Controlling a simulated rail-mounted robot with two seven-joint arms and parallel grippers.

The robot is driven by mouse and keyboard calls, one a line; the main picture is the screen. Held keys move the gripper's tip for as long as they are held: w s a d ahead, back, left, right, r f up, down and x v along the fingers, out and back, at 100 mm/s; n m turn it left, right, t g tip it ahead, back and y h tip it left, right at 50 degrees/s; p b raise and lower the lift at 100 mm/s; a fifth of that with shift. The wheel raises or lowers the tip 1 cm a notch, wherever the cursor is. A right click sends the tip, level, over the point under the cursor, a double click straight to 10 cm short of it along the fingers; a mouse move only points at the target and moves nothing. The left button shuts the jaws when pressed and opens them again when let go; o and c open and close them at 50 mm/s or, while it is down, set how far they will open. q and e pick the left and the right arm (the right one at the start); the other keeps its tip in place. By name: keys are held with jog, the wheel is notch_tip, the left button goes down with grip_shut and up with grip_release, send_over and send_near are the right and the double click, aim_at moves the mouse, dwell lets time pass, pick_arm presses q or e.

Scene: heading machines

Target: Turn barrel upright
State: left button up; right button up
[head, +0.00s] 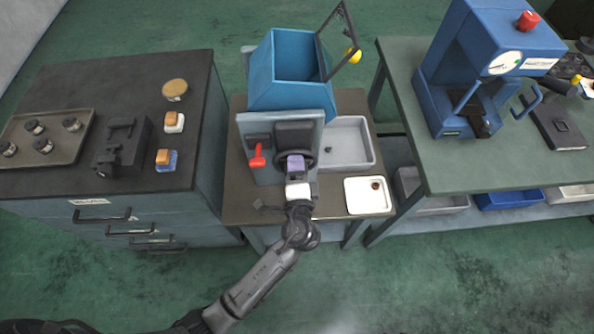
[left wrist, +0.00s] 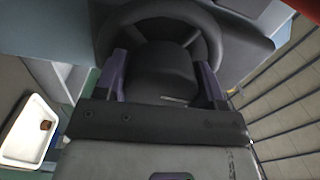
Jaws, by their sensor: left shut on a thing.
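A blue open-topped box (head: 262,78), which I take to be the barrel, sits on the machine on the middle bench, its rim turned askew in the head view. Its framed lid (head: 325,60) with a yellow knob (head: 353,55) stands open at the right. Below it, a grey front panel (head: 252,168) carries a dark round wheel (head: 311,160). My left gripper (head: 295,161) is at the wheel. In the left wrist view its purple fingers (left wrist: 163,75) are shut on a dark block at the middle of the wheel (left wrist: 207,28). My right gripper is out of view.
A red lever (head: 257,158) is close left of my gripper. A grey bin (head: 345,143) and a white tray (head: 368,207) with a small brown piece lie to the right. A blue press (head: 450,80) stands on the right bench; a dark cabinet (head: 60,78) is at left.

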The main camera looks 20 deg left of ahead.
pick_arm(q)
jog(key=shift+n, duration=0.4)
jog(key=shift+b, duration=0.3)
jog(key=o, duration=0.9)
jog(key=v, duration=1.3)
jog(key=shift+s+d, duration=0.2)
jog(key=shift+s, duration=0.15)
